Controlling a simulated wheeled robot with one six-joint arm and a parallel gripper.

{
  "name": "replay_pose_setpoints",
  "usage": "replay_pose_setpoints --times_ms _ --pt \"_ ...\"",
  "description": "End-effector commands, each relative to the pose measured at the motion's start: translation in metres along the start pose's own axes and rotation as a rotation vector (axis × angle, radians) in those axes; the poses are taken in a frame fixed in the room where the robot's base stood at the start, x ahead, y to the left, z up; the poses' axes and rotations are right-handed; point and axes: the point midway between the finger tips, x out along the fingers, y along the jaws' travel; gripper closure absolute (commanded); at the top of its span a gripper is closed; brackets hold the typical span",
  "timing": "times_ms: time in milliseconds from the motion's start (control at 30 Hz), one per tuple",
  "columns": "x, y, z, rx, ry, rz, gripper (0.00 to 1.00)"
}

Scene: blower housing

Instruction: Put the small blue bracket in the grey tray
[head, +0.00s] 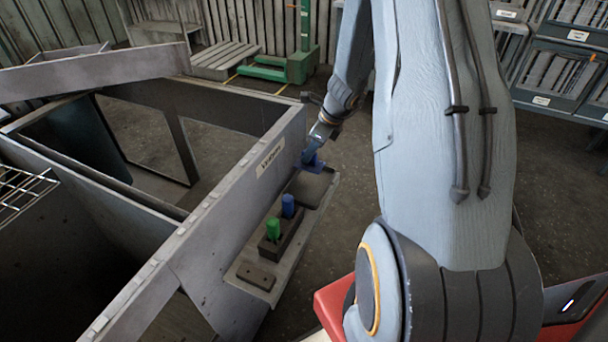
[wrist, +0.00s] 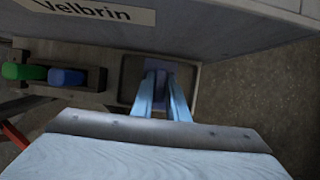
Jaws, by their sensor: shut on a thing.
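My gripper (head: 318,140) is shut on the small blue bracket (head: 312,161) beside the housing's outer wall. In the wrist view, the two pale blue fingers of my gripper (wrist: 164,88) reach over the grey tray (wrist: 124,82), with the bracket (wrist: 160,67) between their tips, partly hidden. In the head view the grey tray (head: 315,190) lies just below the bracket, at the far end of the ledge. I cannot tell whether the bracket touches the tray floor.
A dark block (head: 279,243) on the ledge holds an upright green piece (head: 273,228) and a blue piece (head: 288,206), nearer than the tray. A flat dark plate (head: 256,276) lies at the ledge's near end. The housing wall (head: 235,205), labelled Velbrin, rises close beside the tray.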

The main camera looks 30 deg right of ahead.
Motion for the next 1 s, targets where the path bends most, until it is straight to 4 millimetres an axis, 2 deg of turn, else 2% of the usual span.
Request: replay_pose_setpoints --times_ms 200,433,600,733,1000 --pt "0.036 -0.002 -0.019 0.010 0.002 0.000 1.00" --pt "0.056 -0.002 -0.027 0.008 0.001 0.000 1.00" --pt "0.078 -0.001 -0.035 0.007 0.002 0.000 1.00" --pt "0.085 -0.001 -0.038 0.004 0.001 -0.001 1.00" --pt "0.086 -0.001 -0.037 0.003 0.001 -0.001 1.00"
